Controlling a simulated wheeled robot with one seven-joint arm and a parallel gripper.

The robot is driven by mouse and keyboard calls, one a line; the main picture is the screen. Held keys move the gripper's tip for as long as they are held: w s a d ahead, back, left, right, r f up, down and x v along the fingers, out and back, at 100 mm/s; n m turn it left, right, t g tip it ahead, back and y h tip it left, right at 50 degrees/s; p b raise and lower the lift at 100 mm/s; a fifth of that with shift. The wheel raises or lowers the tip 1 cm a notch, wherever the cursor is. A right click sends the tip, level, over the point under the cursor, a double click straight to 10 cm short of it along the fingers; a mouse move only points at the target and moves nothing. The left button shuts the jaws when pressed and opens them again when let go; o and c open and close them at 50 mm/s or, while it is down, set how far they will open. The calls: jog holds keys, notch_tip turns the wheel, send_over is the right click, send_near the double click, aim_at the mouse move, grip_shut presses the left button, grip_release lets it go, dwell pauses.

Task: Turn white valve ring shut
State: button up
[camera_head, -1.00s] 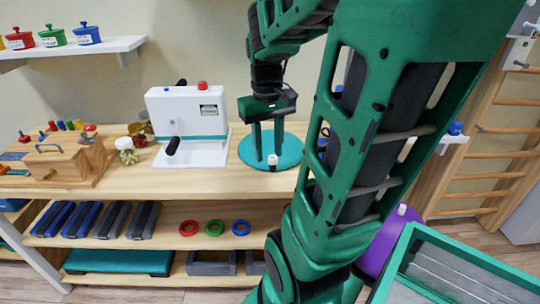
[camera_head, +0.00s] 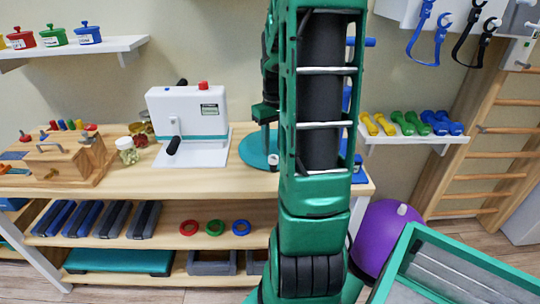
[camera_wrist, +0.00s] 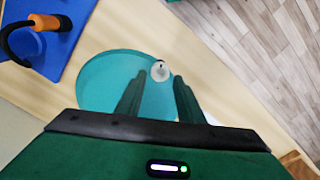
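The white valve ring (camera_head: 273,160) sits at the near edge of a round teal cushion (camera_head: 247,151) on the wooden table. In the wrist view the white ring (camera_wrist: 160,71) shows a dark centre, at the rim of the teal cushion (camera_wrist: 98,85). My gripper (camera_wrist: 159,77) is open, its two green fingers apart, with the ring between and just beyond their tips. No clear contact shows.
A white device with a black handle (camera_head: 190,125) stands left of the cushion. A blue board (camera_wrist: 50,35) with an orange-and-black part lies beside the cushion. A shelf with dumbbells (camera_head: 408,122) and a purple ball (camera_head: 385,235) are on the right.

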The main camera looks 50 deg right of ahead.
aim_at(273, 159)
jog(key=shift+f, duration=1.9)
jog(key=shift+c, duration=0.3)
jog(key=c, duration=0.7)
jog(key=shift+a, duration=0.2)
jog(key=shift+d, duration=0.15)
jog(key=shift+m, duration=3.1)
